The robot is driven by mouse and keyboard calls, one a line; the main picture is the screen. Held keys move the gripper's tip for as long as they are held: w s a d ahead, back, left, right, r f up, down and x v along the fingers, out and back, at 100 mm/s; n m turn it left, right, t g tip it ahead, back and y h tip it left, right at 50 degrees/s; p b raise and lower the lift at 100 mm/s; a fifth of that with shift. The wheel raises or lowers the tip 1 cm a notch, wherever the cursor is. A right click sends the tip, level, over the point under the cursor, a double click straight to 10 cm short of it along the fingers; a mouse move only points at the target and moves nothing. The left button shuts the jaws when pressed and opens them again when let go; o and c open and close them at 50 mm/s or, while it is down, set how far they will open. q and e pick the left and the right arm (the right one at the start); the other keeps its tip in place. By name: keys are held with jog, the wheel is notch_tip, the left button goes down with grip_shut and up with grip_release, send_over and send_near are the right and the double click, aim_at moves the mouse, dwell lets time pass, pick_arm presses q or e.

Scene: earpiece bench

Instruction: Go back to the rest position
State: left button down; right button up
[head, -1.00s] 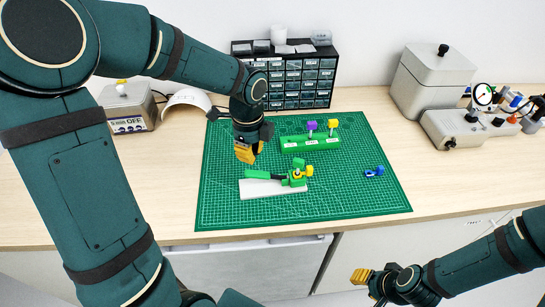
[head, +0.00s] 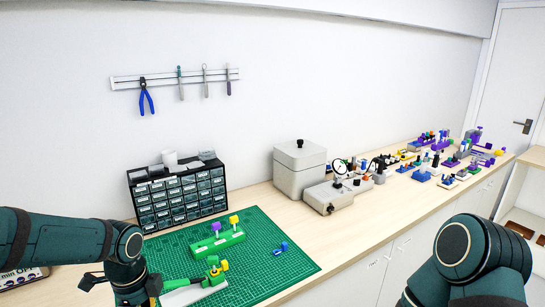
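My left gripper (head: 153,287) is at the lower left in the head view, over the left part of the green cutting mat (head: 285,280). A green block (head: 217,243) holding a purple piece and a yellow piece stands farther back on the mat. A small blue piece (head: 281,249) lies near the mat's right side.
A dark drawer cabinet (head: 178,195) stands behind the mat. A grey box (head: 299,170) and a device with a dial (head: 338,195) stand to the right. Several colourful fixtures line the bench farther right. Tools hang on a wall rail (head: 175,78).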

pick_arm(q)
jog(key=d+f+n+h, duration=0.3)
jog(key=d+f+n, duration=0.3)
jog(key=d+f, duration=0.5)
jog(key=s+d+f+n+t, duration=0.1)
jog(key=s+d+f+n, duration=0.2)
jog(key=f+n, duration=0.4)
jog(key=s+d+f+n+t+h, duration=0.1)
jog(key=s+d+f+n, duration=0.2)
jog(key=s+f+n, duration=0.3)
jog(key=shift+d+f+n, duration=0.15)
jog(key=shift+f+n, duration=0.25)
jog(key=shift+f, duration=0.15)
pick_arm(e)
jog(key=shift+s+f, duration=0.1)
jog(key=shift+f, duration=0.1)
